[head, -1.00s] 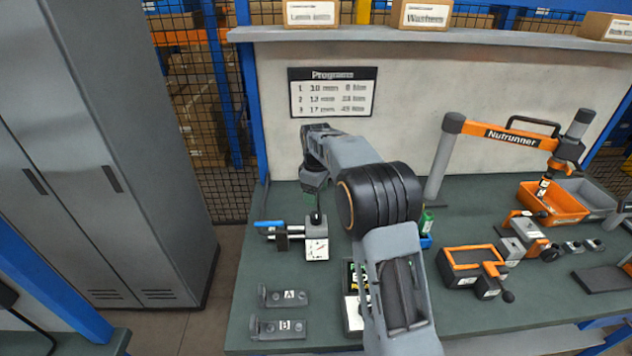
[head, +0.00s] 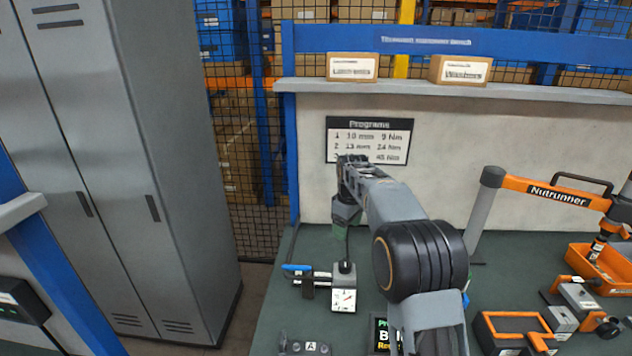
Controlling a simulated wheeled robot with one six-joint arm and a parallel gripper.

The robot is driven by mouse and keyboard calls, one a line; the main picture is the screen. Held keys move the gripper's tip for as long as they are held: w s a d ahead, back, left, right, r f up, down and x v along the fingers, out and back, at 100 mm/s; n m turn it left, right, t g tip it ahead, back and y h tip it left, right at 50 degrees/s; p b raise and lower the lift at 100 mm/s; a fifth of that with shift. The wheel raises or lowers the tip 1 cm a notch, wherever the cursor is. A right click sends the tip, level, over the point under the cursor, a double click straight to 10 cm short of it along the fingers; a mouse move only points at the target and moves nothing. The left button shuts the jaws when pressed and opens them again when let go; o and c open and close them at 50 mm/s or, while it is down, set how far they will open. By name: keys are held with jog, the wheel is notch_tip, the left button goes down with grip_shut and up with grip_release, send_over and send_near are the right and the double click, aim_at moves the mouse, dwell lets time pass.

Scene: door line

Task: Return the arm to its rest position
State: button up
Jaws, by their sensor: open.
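My arm reaches up from the bottom of the head view over the green bench (head: 262,330), bends at a black elbow, and runs back toward the wall.
A programs sign (head: 368,141) hangs behind the wrist. A shelf with boxes (head: 352,67) runs above. A grey locker (head: 170,150) stands left. A plate marked A (head: 308,346) lies in front.

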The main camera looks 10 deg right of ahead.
jog(key=s+m+t, duration=0.3)
jog(key=s+m, duration=0.5)
jog(key=s, duration=2.1)
jog(key=shift+s+r+m+t, duration=0.2)
jog(key=shift+r+m+t, duration=0.2)
jog(key=shift+r, duration=0.05)
jog(key=shift+c, duration=0.4)
